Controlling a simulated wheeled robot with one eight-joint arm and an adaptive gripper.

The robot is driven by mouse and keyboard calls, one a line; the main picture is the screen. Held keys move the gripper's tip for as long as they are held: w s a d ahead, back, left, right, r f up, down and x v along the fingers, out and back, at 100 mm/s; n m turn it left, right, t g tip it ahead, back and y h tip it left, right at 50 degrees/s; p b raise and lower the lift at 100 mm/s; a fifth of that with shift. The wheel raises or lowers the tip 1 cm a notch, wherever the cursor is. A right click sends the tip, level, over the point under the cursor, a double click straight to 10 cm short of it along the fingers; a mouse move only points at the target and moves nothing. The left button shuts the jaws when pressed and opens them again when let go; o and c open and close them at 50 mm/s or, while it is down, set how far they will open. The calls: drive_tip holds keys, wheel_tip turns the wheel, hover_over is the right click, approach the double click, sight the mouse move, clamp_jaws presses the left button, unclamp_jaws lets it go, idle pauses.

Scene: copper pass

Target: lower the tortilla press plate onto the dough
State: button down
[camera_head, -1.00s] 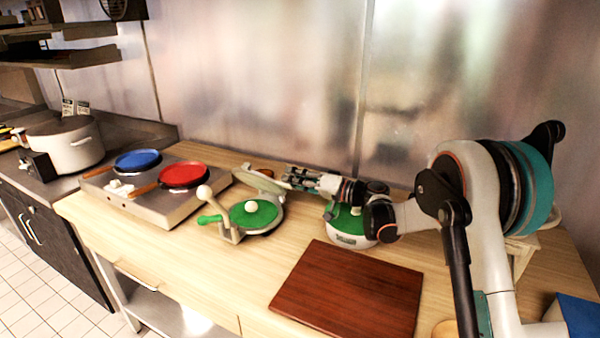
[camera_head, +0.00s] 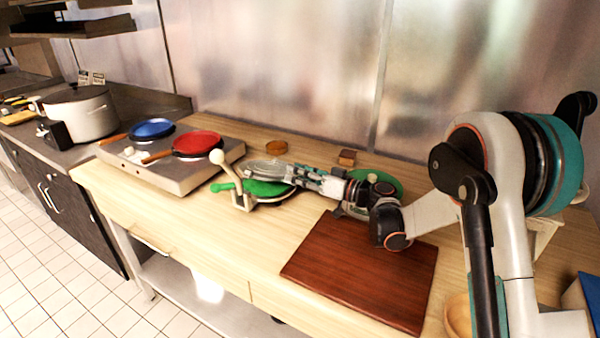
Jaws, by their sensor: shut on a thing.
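The tortilla press (camera_head: 247,200) stands on the wooden counter, with a green base plate (camera_head: 268,189), a green side handle and a white-knobbed lever. Its pale grey upper plate (camera_head: 264,170) now lies over much of the base, looking nearly level. Part of the green base shows below its front edge. The dough is hidden, and I cannot tell whether the plate touches it. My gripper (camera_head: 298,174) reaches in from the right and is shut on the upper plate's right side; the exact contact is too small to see.
A reddish-brown board (camera_head: 362,270) lies in front of my arm. A green-topped appliance (camera_head: 380,181) stands behind my wrist. A burner unit (camera_head: 165,172) with a blue pan (camera_head: 152,129) and a red pan (camera_head: 198,143) is left. The counter's front left is clear.

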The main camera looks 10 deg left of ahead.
drive_tip(key=shift+s+f, duration=0.2)
drive_tip(key=shift+f, duration=0.15)
drive_tip(key=c, duration=1.3)
unclamp_jaws()
drive_tip(key=shift+r, duration=0.1)
drive_tip(key=shift+d, duration=0.1)
drive_tip(key=v, duration=1.1)
drive_tip(key=shift+s+d, duration=0.1)
drive_tip(key=shift+d, duration=0.3)
